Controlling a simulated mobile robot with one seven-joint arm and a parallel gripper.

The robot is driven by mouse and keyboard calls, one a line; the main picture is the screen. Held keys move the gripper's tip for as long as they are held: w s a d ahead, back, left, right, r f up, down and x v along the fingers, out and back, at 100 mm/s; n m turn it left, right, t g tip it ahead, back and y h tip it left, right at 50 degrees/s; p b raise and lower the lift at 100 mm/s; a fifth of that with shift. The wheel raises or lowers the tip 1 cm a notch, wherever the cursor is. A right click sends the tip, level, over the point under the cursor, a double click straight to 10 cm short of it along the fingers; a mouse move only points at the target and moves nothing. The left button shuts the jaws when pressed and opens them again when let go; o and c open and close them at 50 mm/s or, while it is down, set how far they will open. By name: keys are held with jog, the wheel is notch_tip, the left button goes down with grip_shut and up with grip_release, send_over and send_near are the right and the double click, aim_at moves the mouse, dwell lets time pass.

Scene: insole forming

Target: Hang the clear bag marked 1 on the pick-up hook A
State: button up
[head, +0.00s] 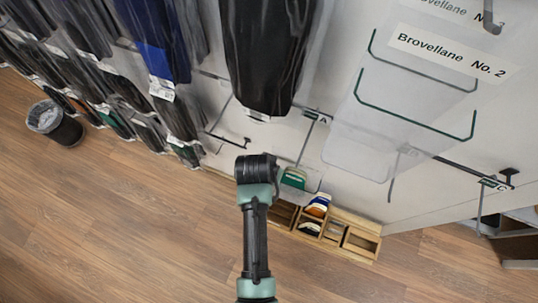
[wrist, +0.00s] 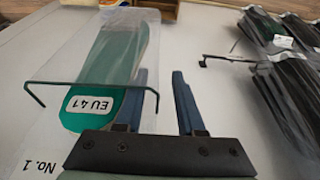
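In the wrist view a clear bag (wrist: 70,58) holds a green insole (wrist: 118,45) with a white "EU 41" label. Its print reads "No. 1", and a dark green wire hanger (wrist: 95,86) crosses its top. My gripper (wrist: 160,82) is open; the right end of the wire reaches between its two blue fingers, and I cannot tell whether it touches them. In the head view my gripper's fingers are hidden behind my wrist. A green piece (head: 292,179) shows just right of it, probably this bag's insole. The tag of hook A (head: 318,117) shows above it on the white wall.
Dark insoles in clear bags (head: 268,50) hang close above and left of my wrist. Large clear bags marked "No. 2" (head: 440,55) hang at right, near hook C (head: 495,183). A wooden box (head: 360,243) stands below. A bin (head: 55,122) stands left; the floor is open.

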jog(key=b+v, duration=0.1)
jog(key=v, duration=1.2)
